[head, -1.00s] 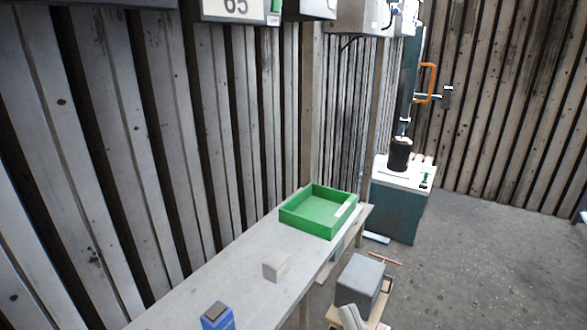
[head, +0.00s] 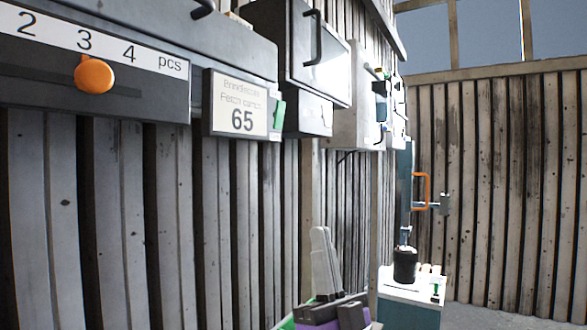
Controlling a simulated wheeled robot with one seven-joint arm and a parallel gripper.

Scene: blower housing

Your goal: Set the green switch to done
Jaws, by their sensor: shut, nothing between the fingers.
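The green switch (head: 278,114) is a small green tab on the right edge of a white sign (head: 240,106) that reads 65, mounted on the plank wall.
An orange knob (head: 94,76) sits on a dark panel numbered 2, 3, 4 pcs at upper left. A grey cabinet (head: 300,50) with a handle hangs right of the sign. A press with an orange handle (head: 420,190) stands at the back right.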

